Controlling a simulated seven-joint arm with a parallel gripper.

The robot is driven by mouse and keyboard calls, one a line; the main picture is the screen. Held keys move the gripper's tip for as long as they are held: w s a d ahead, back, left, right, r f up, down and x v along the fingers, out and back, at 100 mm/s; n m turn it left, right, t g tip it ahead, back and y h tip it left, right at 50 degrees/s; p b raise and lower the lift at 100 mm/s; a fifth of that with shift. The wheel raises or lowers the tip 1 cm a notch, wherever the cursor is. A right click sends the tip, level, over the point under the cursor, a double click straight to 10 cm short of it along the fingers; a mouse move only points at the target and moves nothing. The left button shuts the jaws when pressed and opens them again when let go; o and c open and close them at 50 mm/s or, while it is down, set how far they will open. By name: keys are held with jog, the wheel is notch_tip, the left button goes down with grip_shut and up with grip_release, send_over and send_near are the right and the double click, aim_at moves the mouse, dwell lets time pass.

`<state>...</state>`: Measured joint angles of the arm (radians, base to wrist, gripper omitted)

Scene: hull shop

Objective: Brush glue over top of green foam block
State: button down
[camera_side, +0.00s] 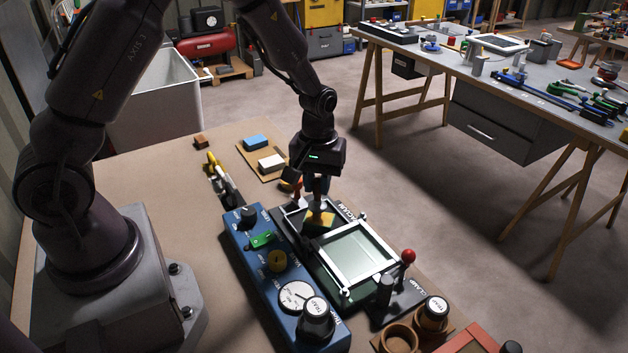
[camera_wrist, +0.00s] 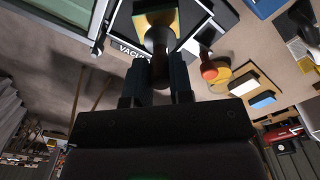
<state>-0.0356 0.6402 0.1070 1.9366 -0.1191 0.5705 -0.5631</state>
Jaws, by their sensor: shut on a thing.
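My gripper (camera_side: 318,190) points down over the far end of a black clamp plate (camera_side: 285,213). Its fingers (camera_wrist: 160,72) are shut on the dark handle (camera_wrist: 158,48) of a tool with a yellow-and-green pad (camera_wrist: 155,17). In the side view this pad (camera_side: 320,220) is just below the fingers, beside a silver frame with a pale green pane (camera_side: 355,254). I cannot tell whether the pad touches the plate. I see no brush or glue pot that I can name surely, and no separate green foam block.
A blue control box (camera_side: 238,262) with knobs stands left of the plate. A red-knobbed lever (camera_side: 408,257) rises at its near right. A board (camera_side: 253,166) with blue and white blocks lies behind. Jars (camera_side: 432,315) stand in front.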

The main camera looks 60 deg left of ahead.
jog(key=shift+w+d, duration=0.4)
jog(key=shift+w+d, duration=0.5)
jog(key=shift+w, duration=0.05)
notch_tip(320, 180, up, 6)
dwell(0.8)
jog(key=shift+a, duration=0.1)
